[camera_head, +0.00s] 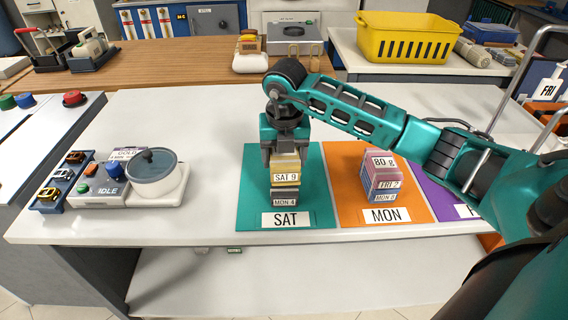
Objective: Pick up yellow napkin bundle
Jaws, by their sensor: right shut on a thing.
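My right gripper (286,154) is above the teal SAT mat (322,205), pointing down. It is shut on a yellow napkin bundle (286,170) with a "SAT 9" label. The yellow bundle is directly over a grey bundle (285,197) labelled "MON 4"; I cannot tell whether the two touch. The gripper hides the top and back of the yellow bundle. My left gripper does not show.
A purple mat (440,200) is partly behind my arm. A lidded pot (153,172) stands on the left. A yellow basket (405,38) is at the back. White counter between pot and SAT mat is clear.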

